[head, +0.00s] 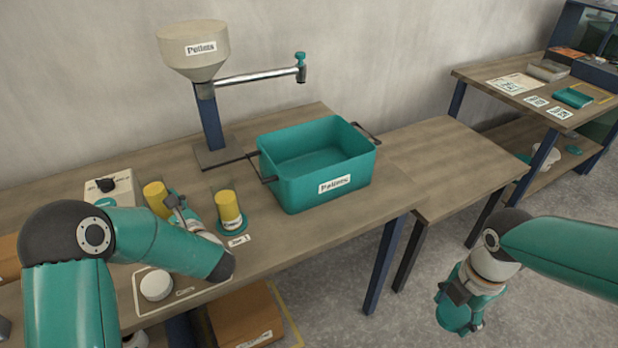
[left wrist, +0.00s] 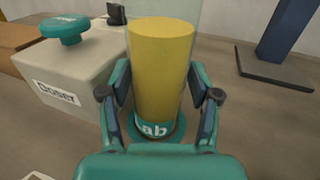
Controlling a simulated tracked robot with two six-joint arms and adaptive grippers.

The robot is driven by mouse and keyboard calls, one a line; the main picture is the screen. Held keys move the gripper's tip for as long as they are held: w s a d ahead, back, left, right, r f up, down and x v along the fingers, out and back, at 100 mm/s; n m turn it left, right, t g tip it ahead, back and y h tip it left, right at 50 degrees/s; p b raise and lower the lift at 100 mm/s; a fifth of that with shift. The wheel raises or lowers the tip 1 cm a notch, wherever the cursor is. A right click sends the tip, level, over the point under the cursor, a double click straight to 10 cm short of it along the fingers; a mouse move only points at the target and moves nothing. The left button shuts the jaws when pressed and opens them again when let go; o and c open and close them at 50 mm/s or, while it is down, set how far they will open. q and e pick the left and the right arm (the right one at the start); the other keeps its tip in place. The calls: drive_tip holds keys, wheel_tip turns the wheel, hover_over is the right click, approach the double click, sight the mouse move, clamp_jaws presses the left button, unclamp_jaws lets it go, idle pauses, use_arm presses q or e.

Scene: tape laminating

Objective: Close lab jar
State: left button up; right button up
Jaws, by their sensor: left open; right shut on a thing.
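The lab jar (left wrist: 162,70) is clear with yellow contents and stands upright on a teal base marked "Lab". It also shows in the head view (head: 156,197), partly behind my left arm. My left gripper (left wrist: 160,97) is open, with its fingers on either side of the jar; I cannot tell if they touch it. It is partly hidden in the head view (head: 180,210). A round white lid (head: 156,285) lies on a pale mat at the table's front. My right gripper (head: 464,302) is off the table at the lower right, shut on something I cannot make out.
A second yellow jar (head: 229,208) stands on a teal base to the right. The teal pellet bin (head: 330,186) and the hopper stand (head: 211,120) are behind it. The doser box (left wrist: 85,75) is left of the lab jar. The side table (head: 450,165) is clear.

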use_arm(q)
drive_tip(key=shift+w+a, duration=0.1)
drive_tip(key=c, duration=1.1)
drive_tip(key=shift+c, duration=0.2)
drive_tip(key=shift+r, duration=0.15)
use_arm(e)
drive_tip(key=shift+r, duration=0.1)
